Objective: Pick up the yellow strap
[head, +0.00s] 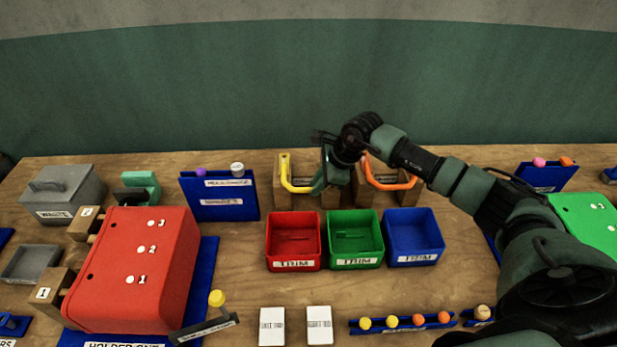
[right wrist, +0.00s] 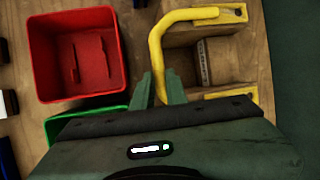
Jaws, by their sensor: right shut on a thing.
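The yellow strap (head: 287,174) is a bent U-shaped bar at a wooden holder (head: 283,198) at the back middle of the table. It also shows in the right wrist view (right wrist: 188,16), with its bar running down between the fingers. My right gripper (head: 319,183) is shut on the strap's front bar, and its green fingers (right wrist: 160,90) stand on either side of it. The strap still appears to be at its holder; its lower end is partly hidden behind the gripper. My left gripper is not in view.
An orange strap (head: 388,184) on a similar holder stands just right of my right gripper. Red (head: 293,242), green (head: 355,240) and blue (head: 414,238) trim bins stand in front. A blue rack (head: 220,199) is to the left, beyond a large red press (head: 140,270).

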